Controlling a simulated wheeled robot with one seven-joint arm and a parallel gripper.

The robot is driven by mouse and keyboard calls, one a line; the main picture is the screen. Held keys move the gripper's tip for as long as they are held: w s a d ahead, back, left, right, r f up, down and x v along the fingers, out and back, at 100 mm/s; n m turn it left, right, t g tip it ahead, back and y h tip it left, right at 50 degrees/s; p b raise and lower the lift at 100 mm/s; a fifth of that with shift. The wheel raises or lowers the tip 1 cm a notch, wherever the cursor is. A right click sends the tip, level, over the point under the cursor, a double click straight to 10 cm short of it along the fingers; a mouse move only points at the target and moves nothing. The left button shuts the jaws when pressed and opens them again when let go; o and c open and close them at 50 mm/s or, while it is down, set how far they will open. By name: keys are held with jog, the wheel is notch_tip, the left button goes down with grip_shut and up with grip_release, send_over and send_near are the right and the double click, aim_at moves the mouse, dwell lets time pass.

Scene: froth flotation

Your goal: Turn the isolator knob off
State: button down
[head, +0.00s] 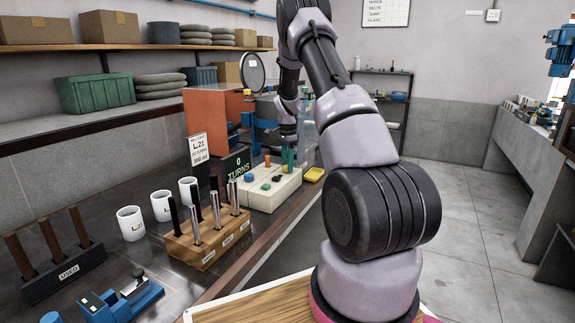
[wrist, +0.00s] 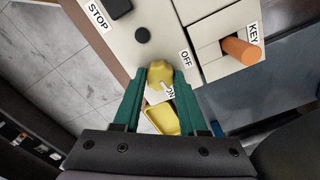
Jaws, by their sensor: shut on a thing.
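The isolator knob (wrist: 158,72) is yellow and sits on the cream control panel (wrist: 125,45) in the wrist view. A white mark on it shows on the side by the ON label (wrist: 170,93). The OFF label (wrist: 185,59) is to its upper right. My gripper (wrist: 160,76) has its green fingers on both sides of the knob and is shut on it. In the head view my gripper (head: 288,158) is at the far right part of the panel (head: 262,199), and the knob cannot be made out there.
An orange key (wrist: 240,50) stands up beside the knob, and a dark button (wrist: 142,35) is close by. A yellow tray (head: 314,174) lies just right of the panel. A wooden rack of rods (head: 207,236) and white mugs (head: 130,222) stand nearer on the bench.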

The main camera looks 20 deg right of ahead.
jog(key=n, duration=0.8)
jog(key=shift+n, duration=0.3)
jog(key=n, duration=0.4)
jog(key=shift+w, duration=0.1)
jog(key=shift+n, duration=2.3)
jog(key=shift+c, duration=2.2)
grip_release()
